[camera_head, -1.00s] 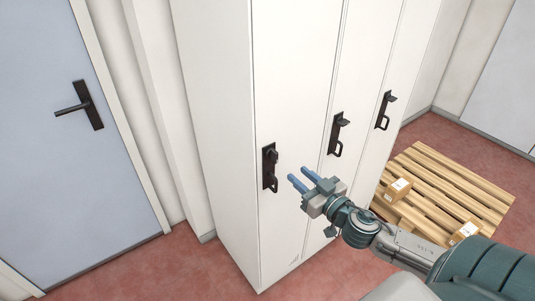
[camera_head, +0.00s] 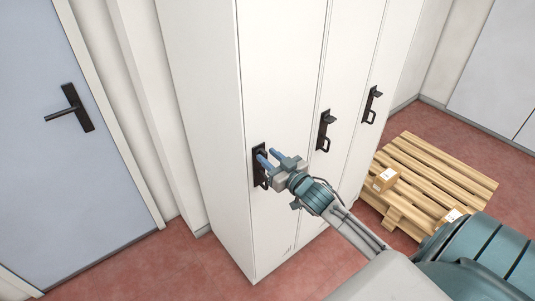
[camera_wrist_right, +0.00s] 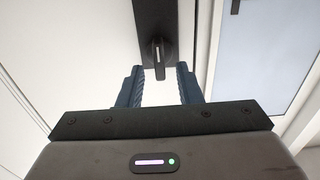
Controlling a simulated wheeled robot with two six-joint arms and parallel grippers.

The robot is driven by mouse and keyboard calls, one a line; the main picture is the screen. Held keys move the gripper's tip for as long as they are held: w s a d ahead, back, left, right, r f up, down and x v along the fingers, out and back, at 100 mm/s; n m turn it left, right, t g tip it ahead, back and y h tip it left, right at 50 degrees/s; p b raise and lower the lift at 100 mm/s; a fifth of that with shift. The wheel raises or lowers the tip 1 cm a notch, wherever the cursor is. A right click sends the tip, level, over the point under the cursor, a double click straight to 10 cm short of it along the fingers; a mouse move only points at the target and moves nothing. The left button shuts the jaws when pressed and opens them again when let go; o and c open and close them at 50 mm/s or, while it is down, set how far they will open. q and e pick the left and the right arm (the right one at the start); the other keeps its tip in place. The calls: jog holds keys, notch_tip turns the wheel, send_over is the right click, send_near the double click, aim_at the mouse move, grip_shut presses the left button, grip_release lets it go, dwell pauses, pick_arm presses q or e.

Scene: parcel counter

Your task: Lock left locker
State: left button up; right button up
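The left locker's white door (camera_head: 280,75) appears closed. It carries a dark lock plate (camera_head: 257,163) with a knob and a handle loop. My right gripper (camera_head: 268,156) is open, with its blue fingertips at the plate, partly hiding the knob. In the right wrist view, the small dark knob (camera_wrist_right: 158,49) on the plate (camera_wrist_right: 155,18) is lined up with the gap between the open fingers (camera_wrist_right: 159,72), just beyond or at their tips. Contact cannot be told. My left gripper is not in view.
The middle locker has a similar dark handle (camera_head: 324,131), as does the right locker (camera_head: 371,105). A blue-grey door (camera_head: 35,160) with a lever stands at left. A wooden pallet (camera_head: 450,175) with small boxes (camera_head: 385,179) lies on the red floor at right.

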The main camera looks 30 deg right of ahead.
jog(key=shift+w, duration=0.6)
grip_shut()
jog(key=shift+a+n, duration=0.1)
jog(key=shift+n, duration=0.3)
jog(key=n+b, duration=0.2)
jog(key=n, duration=0.3)
jog(key=f+n+b, duration=0.1)
jog(key=n+b, duration=0.2)
jog(key=n, duration=0.3)
jog(key=a+n+b, duration=0.1)
jog(key=n+b, duration=0.2)
jog(key=n, duration=0.3)
jog(key=shift+f, duration=0.2)
jog(key=shift+b, duration=0.3)
